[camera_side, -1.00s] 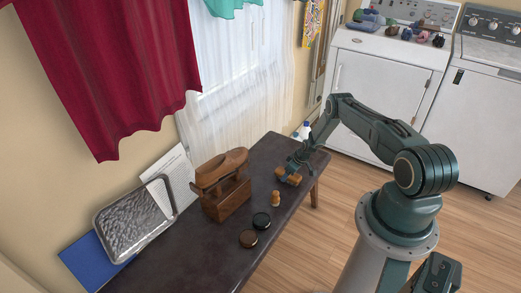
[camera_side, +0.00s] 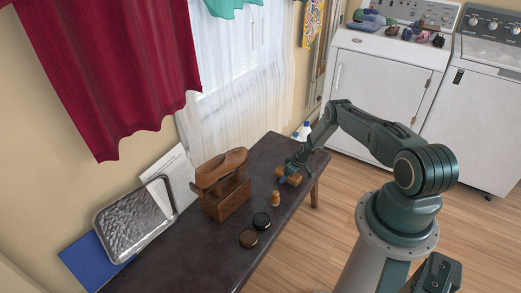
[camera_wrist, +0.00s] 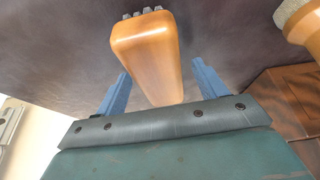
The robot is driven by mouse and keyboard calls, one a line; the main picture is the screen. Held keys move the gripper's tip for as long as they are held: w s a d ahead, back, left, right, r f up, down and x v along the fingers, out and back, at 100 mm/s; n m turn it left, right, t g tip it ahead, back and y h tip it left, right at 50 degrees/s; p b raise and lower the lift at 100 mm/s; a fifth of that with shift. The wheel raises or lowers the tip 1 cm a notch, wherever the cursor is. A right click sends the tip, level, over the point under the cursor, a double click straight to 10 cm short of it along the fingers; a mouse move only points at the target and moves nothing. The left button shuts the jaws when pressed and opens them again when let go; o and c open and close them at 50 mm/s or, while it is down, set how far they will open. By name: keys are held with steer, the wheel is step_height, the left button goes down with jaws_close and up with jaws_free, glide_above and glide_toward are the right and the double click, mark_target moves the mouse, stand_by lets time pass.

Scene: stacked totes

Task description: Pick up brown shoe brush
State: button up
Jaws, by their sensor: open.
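The brown shoe brush (camera_side: 291,179) lies near the far right end of the dark table. In the wrist view it shows as an orange-brown wooden block (camera_wrist: 148,58) with dark bristle tufts at its top edge. My gripper (camera_side: 287,176) is low over the table at the brush. In the wrist view my gripper (camera_wrist: 160,80) is open, with one blue finger on each side of the block and a gap between each finger and the wood. The side view does not show clearly whether the fingers touch the brush.
A small wooden piece (camera_side: 275,198) stands close to the brush. Two round tins, one black (camera_side: 261,220) and one brown (camera_side: 248,238), lie nearer. A wooden shoe-shine box (camera_side: 226,203) stands at the table's middle. A metal tray (camera_side: 133,222) leans by the wall.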

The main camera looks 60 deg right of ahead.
steer(key=shift+f, duration=0.25)
stand_by(0.4)
steer(key=c, duration=1.1)
steer(key=shift+r, duration=0.15)
step_height(320, 180, up, 20)
steer(key=shift+r, duration=0.1)
stand_by(0.4)
stand_by(0.4)
